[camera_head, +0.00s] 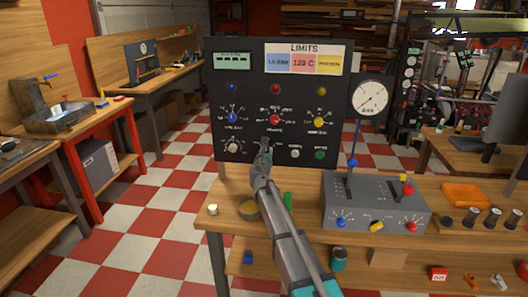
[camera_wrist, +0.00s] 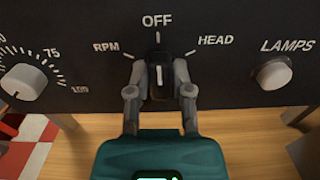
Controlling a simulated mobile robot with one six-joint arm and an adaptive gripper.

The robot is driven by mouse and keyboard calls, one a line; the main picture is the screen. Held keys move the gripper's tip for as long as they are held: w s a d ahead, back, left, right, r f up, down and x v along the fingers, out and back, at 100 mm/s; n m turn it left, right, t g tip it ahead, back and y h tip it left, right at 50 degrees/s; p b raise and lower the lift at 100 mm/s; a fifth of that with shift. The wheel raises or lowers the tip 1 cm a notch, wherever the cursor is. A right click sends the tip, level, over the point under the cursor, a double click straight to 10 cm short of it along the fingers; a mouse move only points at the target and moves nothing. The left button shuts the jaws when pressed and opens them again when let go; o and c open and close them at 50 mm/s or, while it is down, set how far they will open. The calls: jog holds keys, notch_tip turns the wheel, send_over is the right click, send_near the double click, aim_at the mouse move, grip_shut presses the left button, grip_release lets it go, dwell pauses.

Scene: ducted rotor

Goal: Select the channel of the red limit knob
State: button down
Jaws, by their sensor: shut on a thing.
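A black selector knob (camera_wrist: 159,82) on the panel has the positions RPM, OFF and HEAD marked around it. Its white pointer line points up at OFF. My gripper (camera_wrist: 160,74) is shut on this knob, one finger on each side; in the head view my gripper (camera_head: 265,150) is at the panel's lower middle and largely hides the knob. The red limit knob (camera_head: 274,119) sits above it on the black panel (camera_head: 232,62), between a blue knob (camera_head: 232,118) and a yellow knob (camera_head: 319,122). The LIMITS card (camera_head: 305,58) has blue, red and yellow fields; the red one reads 120 C.
A grey dial (camera_wrist: 24,82) is left of the selector and the LAMPS button (camera_wrist: 273,73) is right. A green button (camera_head: 320,155) is at the panel's lower right. A grey control box (camera_head: 375,205) and a gauge (camera_head: 369,96) stand to the right on the wooden bench.

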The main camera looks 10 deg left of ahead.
jog(key=shift+w+a, duration=0.1)
jog(key=shift+a, duration=0.25)
jog(key=shift+d, duration=0.25)
jog(key=shift+m, duration=0.4)
jog(key=m, duration=0.4)
jog(key=shift+d+m, duration=0.15)
jog(key=shift+m, duration=0.15)
jog(key=m, duration=0.6)
jog(key=shift+d+f+m, duration=0.1)
jog(key=shift+d+m, duration=0.05)
jog(key=shift+m, duration=0.15)
jog(key=c, duration=0.5)
grip_release()
